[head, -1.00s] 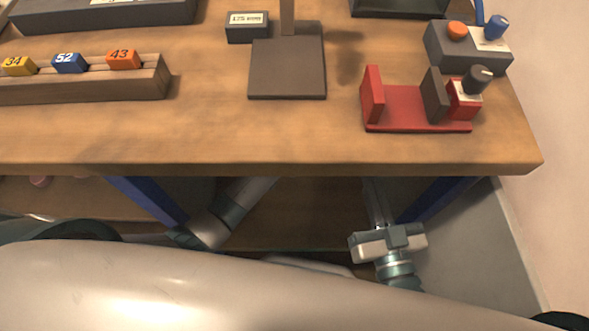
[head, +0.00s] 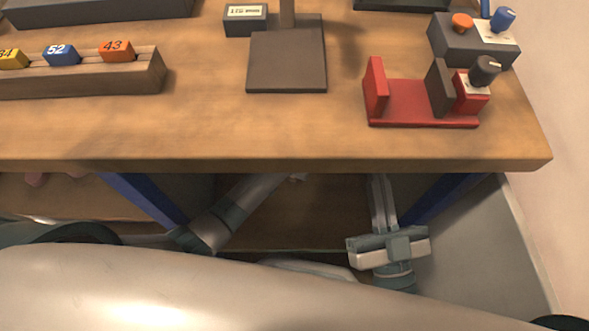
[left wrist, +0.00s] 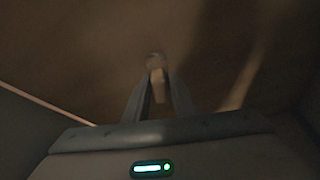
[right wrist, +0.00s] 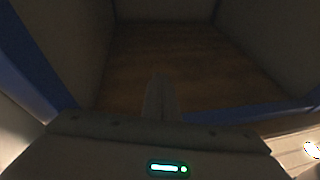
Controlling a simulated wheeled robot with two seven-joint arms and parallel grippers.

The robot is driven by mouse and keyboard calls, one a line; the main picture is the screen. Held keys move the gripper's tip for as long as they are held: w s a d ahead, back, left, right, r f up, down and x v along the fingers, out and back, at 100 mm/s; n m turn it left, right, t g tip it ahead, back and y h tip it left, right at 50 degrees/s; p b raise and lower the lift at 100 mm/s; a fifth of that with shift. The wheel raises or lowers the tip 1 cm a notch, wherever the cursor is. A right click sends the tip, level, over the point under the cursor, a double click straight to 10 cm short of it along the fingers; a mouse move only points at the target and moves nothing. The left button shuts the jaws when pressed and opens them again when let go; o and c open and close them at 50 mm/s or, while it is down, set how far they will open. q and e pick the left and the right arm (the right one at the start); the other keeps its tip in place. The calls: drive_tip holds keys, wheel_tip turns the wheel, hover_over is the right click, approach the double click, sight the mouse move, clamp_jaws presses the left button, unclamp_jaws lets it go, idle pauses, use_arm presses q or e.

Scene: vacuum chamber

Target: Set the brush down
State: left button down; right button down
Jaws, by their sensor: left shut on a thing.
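In the left wrist view my left gripper (left wrist: 157,88) is shut on a small pale tan piece, seemingly the brush (left wrist: 155,64), held at its fingertips. The picture is dark, so the brush's shape and any bristles cannot be made out. In the head view my left arm reaches under the workbench from the left, and its fingertips are largely hidden by the bench top. My right gripper (right wrist: 160,98) has its fingers together with nothing visible between them. It points into the dark space under the bench.
The wooden workbench (head: 250,145) carries a red fixture (head: 415,103), a grey control box (head: 470,45), a dark stand (head: 287,65) and a wooden rack (head: 110,78) with numbered blocks. Blue legs (head: 148,202) frame the space below. Bare bench top lies along the front edge.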

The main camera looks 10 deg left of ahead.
use_arm(q)
drive_tip(key=c, duration=1.5)
unclamp_jaws()
drive_tip(key=shift+r, duration=0.2)
drive_tip(key=shift+s+r, duration=0.1)
drive_tip(key=shift+r, duration=0.05)
drive_tip(key=p+v, duration=0.2)
drive_tip(key=v, duration=0.3)
drive_tip(key=shift+r+p, duration=0.15)
drive_tip(key=shift+p, duration=0.2)
drive_tip(key=shift+p+v, duration=1.05)
drive_tip(key=shift+v, duration=2.05)
use_arm(e)
drive_tip(key=d+f+g+h, duration=0.3)
drive_tip(key=f+g, duration=0.6)
drive_tip(key=f, duration=0.6)
drive_tip(key=shift+s+d+f+g, duration=0.2)
drive_tip(key=shift+s+f+g, duration=0.15)
drive_tip(key=shift+g, duration=0.05)
